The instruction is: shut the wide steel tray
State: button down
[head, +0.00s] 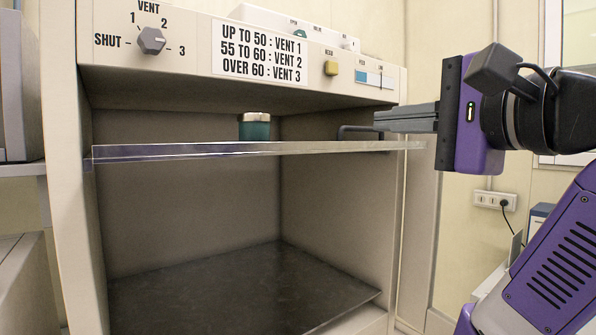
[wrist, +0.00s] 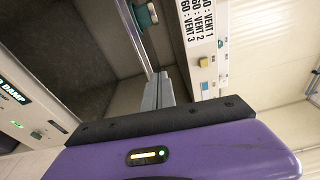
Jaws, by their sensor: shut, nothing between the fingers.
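A thin, wide, bright-edged panel (head: 200,150) lies across the cabinet opening, seen nearly edge-on. I cannot tell for sure if this is the wide steel tray. A dark bar handle (head: 356,129) shows just above its right part. A dark flat plate (head: 240,285) covers the chamber floor below. My gripper (head: 378,120) is shut and empty, pointing left, its fingertips close to the handle at the right side of the opening. I cannot tell whether they touch. In the wrist view the fingers (wrist: 158,88) lie together beside the panel's edge.
A teal cup (head: 254,130) with a pale metal top shows above the panel. The control face (head: 152,41) with a vent knob, labels and buttons overhangs the opening. A wall socket (head: 494,201) is at the right. The chamber below the panel looks empty.

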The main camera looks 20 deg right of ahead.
jog(key=s+a+f+n+y, duration=0.2)
jog(key=s+a+f, duration=0.3)
jog(key=a, duration=0.1)
send_near(285, 153)
jog(key=shift+n+g+y, duration=0.3)
jog(key=shift+y, duration=0.1)
jog(key=x, duration=0.2)
jog(key=p+x, duration=0.2)
jog(key=x, duration=0.1)
jog(key=shift+w+d+r, duration=0.15)
jog(key=shift+w, duration=0.85)
